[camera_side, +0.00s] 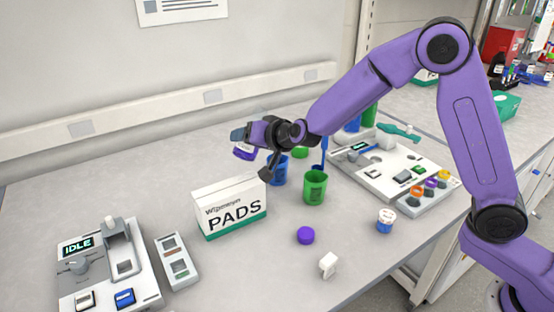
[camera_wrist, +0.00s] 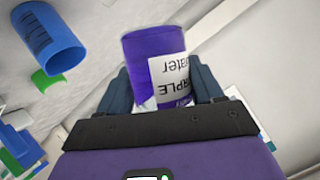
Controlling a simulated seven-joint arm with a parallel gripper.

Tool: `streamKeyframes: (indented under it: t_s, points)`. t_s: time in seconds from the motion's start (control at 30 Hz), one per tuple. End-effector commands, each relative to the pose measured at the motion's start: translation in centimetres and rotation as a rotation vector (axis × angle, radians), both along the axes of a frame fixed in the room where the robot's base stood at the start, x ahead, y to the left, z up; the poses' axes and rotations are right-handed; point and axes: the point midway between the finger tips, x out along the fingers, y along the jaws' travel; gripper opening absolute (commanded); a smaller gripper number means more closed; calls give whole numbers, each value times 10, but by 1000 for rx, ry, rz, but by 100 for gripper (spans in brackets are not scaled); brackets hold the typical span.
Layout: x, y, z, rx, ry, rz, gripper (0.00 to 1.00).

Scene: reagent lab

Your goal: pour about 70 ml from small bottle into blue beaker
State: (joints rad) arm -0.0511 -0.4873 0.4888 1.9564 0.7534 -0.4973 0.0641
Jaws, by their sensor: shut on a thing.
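My gripper (camera_side: 243,136) is shut on a small bottle (camera_side: 244,153) with purple contents and a white label. It holds the bottle above the bench, behind the PADS box. In the wrist view the bottle (camera_wrist: 157,62) sits between both fingers, its label reading upside down. The bottle's mouth and exact tilt are hard to make out. The blue beaker (camera_side: 280,173) stands on the bench to the right of and below my gripper, partly hidden by my wrist. It also shows at the upper left of the wrist view (camera_wrist: 48,40), apart from the bottle. I see no stream.
A white PADS box (camera_side: 229,212) stands in front of my gripper. A green beaker (camera_side: 314,187) is right of the blue one. A purple cap (camera_side: 305,235) and a small capped container (camera_side: 385,220) lie nearer. Devices stand at left (camera_side: 80,282) and right (camera_side: 372,182).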

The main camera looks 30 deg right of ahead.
Motion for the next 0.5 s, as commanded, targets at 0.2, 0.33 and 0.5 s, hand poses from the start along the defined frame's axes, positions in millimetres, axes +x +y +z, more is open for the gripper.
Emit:
streamKeyframes:
  t_s: [0.2,0.33,0.5]
  points:
    - [1,-5,0,115,19,0,29]
    - [1,-5,-1,206,36,-1,29]
    - [0,-1,-3,329,59,0,29]
